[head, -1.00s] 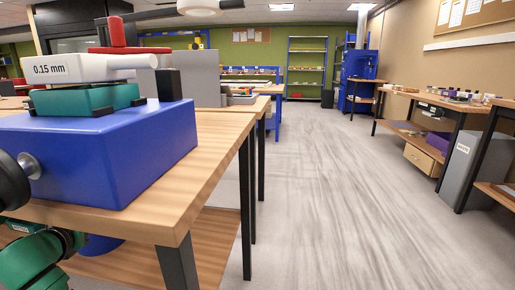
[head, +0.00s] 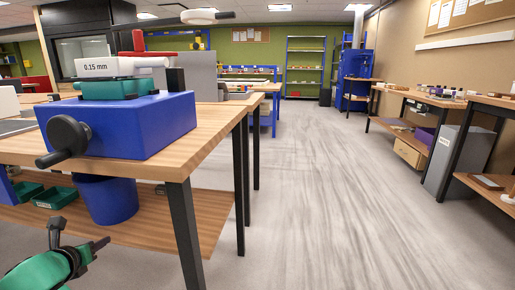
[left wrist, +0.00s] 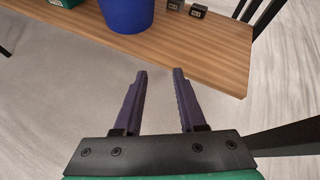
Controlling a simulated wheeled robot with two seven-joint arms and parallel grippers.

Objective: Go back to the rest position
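My left gripper (left wrist: 158,75) is open and empty in the left wrist view, its two dark fingers apart over the floor in front of a table's lower shelf (left wrist: 205,50). In the head view my left gripper (head: 75,243) shows at the lower left, below and in front of the table (head: 205,135). On the table is a blue machine (head: 150,125) with a black crank, a teal block (head: 112,88) and a white part marked 0.15 mm (head: 95,68). My right gripper is in neither view.
A blue bucket (head: 105,200) stands on the lower shelf, and also shows in the left wrist view (left wrist: 127,14). Green trays (head: 55,197) lie beside it. The floor (head: 320,200) to the right is clear. Side tables (head: 445,100) and a grey bin (head: 460,155) line the right wall.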

